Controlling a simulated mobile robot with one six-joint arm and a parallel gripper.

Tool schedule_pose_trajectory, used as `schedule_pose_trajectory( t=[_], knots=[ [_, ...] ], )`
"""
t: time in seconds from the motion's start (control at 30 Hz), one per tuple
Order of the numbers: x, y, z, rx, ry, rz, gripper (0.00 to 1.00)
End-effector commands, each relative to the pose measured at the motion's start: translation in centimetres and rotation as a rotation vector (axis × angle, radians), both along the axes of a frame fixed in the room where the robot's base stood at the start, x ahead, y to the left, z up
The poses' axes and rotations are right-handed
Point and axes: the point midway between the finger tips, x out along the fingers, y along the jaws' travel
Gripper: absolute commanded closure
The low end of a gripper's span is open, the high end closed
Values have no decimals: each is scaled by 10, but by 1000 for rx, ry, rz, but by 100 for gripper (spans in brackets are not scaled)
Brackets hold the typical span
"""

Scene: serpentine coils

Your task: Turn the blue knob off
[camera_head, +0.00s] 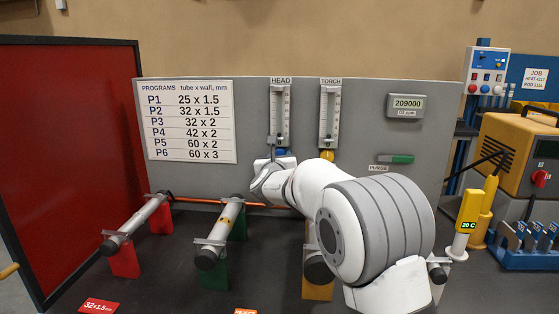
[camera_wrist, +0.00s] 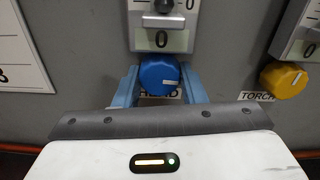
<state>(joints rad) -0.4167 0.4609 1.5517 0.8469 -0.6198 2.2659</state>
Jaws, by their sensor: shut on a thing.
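The blue knob (camera_wrist: 159,75) sits under the HEAD flow gauge, just below its small "0" plate, in the wrist view. A white mark shows on its face, pointing to the right. My gripper (camera_wrist: 158,84) has its two blue fingers on either side of the knob, shut on it. In the head view the blue knob (camera_head: 281,152) shows only in part above my gripper (camera_head: 279,160), and my white arm hides much of the area below it. The HEAD gauge (camera_head: 280,112) stands above the knob.
A yellow knob (camera_wrist: 283,79) under the TORCH gauge (camera_head: 330,115) is to the right. A green PURGE lever (camera_head: 397,159) and a display (camera_head: 405,106) are on the grey panel. Tubes on clamps (camera_head: 222,232) stand at the left. A yellow machine (camera_head: 520,155) is at the right.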

Motion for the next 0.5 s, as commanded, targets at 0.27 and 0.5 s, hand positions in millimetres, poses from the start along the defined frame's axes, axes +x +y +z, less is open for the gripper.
schedule_pose_trajectory(
  t=[0.27, 0.5],
  knots=[
    [0, 0, -1, -196, 5, 1, 86],
    [0, 0, 0, -332, 10, 1, 86]
  ],
)
